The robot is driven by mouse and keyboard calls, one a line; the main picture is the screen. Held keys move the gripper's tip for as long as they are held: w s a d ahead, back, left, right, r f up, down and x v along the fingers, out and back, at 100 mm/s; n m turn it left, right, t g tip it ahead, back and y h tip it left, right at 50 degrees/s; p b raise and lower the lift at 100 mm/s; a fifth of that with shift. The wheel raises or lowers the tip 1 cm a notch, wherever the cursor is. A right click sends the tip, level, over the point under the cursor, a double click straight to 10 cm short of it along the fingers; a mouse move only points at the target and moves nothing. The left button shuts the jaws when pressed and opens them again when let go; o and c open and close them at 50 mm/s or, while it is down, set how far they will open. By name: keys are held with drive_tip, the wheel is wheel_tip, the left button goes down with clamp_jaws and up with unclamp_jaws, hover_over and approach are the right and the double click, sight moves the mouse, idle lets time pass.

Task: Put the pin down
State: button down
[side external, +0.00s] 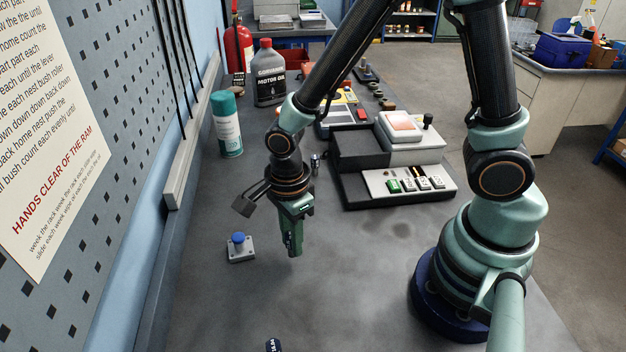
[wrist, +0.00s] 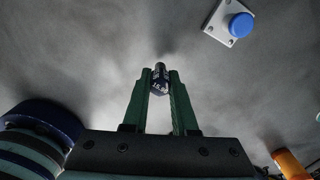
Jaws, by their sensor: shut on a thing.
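The pin (wrist: 159,78) is a small dark cylinder with white print and a grey end. In the wrist view it sits between the two fingertips of my gripper (wrist: 159,85), with a finger touching either side. In the side external view my gripper (side external: 292,250) points down, its green fingers low over the grey bench. The pin is hidden or too small to make out there, so I cannot tell whether it touches the bench.
A blue button on a pale plate (side external: 240,247) is just left of my gripper. A black-and-grey tray unit (side external: 352,190) stands behind right, a teal-capped can (side external: 228,135) behind left. Bench in front is mostly clear.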

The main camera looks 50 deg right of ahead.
drive_tip(key=shift+f, duration=1.05)
drive_tip(key=shift+f, duration=0.1)
drive_tip(key=c, duration=0.7)
unclamp_jaws()
